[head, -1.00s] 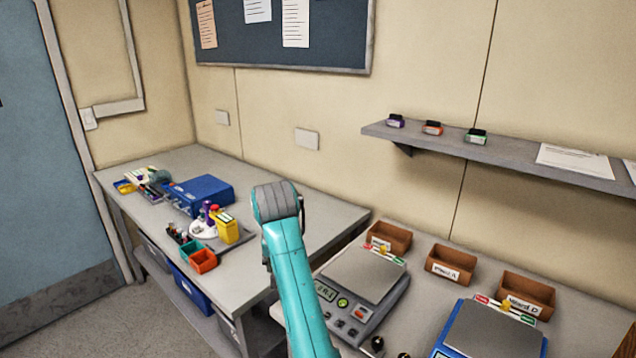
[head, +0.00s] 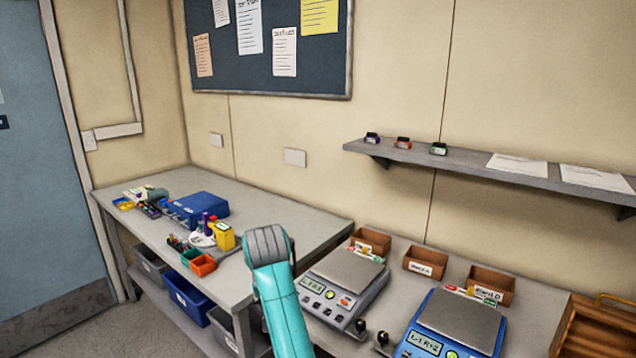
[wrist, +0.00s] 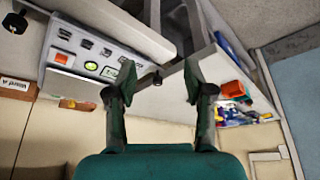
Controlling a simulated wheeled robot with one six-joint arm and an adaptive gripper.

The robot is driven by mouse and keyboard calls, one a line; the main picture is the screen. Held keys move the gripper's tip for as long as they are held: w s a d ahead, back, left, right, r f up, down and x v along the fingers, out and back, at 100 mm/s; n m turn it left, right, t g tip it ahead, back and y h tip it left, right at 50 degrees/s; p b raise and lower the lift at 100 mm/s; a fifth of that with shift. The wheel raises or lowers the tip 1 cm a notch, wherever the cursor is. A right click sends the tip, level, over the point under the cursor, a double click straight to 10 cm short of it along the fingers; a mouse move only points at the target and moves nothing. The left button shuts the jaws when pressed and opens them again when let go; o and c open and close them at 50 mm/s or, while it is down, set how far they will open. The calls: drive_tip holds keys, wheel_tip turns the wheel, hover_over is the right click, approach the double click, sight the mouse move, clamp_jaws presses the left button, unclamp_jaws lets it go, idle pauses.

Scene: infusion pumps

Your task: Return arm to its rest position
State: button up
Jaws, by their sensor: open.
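My gripper (wrist: 157,95) shows in the wrist view with its two dark fingers spread apart and nothing between them. It is open. In the head view my teal arm with its grey joint rises from the bottom edge, in front of the gap between the left bench (head: 290,215) and the scale table; the gripper itself is not visible there. The wrist view is upside down and shows a grey scale (wrist: 95,45) at the upper left, beyond the left finger.
A grey scale (head: 345,270) and a blue scale (head: 460,318) stand right of my arm, with several brown bins (head: 425,262) behind. A wall shelf (head: 470,165) holds small items. A blue box (head: 200,205) and coloured containers sit on the left bench.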

drive_tip(key=s+d+f+t, duration=0.1)
drive_tip(key=s+d+f, duration=0.15)
drive_tip(key=f, duration=0.45)
drive_tip(key=s+d+f, duration=0.2)
drive_tip(key=d+f, duration=0.2)
drive_tip(key=f, duration=0.3)
drive_tip(key=s+d+f+t, duration=0.1)
drive_tip(key=s+d+f, duration=0.15)
drive_tip(key=f, duration=0.45)
drive_tip(key=s+d+f+t, duration=0.1)
drive_tip(key=s+d+f, duration=0.4)
drive_tip(key=s, duration=0.2)
drive_tip(key=s+d+f+t, duration=0.1)
drive_tip(key=s+d+f, duration=0.4)
drive_tip(key=s+f, duration=0.15)
drive_tip(key=s+d+r+t, duration=0.2)
drive_tip(key=s+d, duration=0.1)
drive_tip(key=s, duration=0.8)
drive_tip(key=s+d+r+t, duration=0.15)
drive_tip(key=s+d, duration=0.25)
drive_tip(key=s, duration=0.7)
drive_tip(key=s+d+r+m+t, duration=0.1)
drive_tip(key=s+d+r+t, duration=0.1)
drive_tip(key=s+r, duration=1.3)
drive_tip(key=shift+s+d+r+h, duration=0.15)
drive_tip(key=shift+d+r+h, duration=0.2)
drive_tip(key=shift+r, duration=0.2)
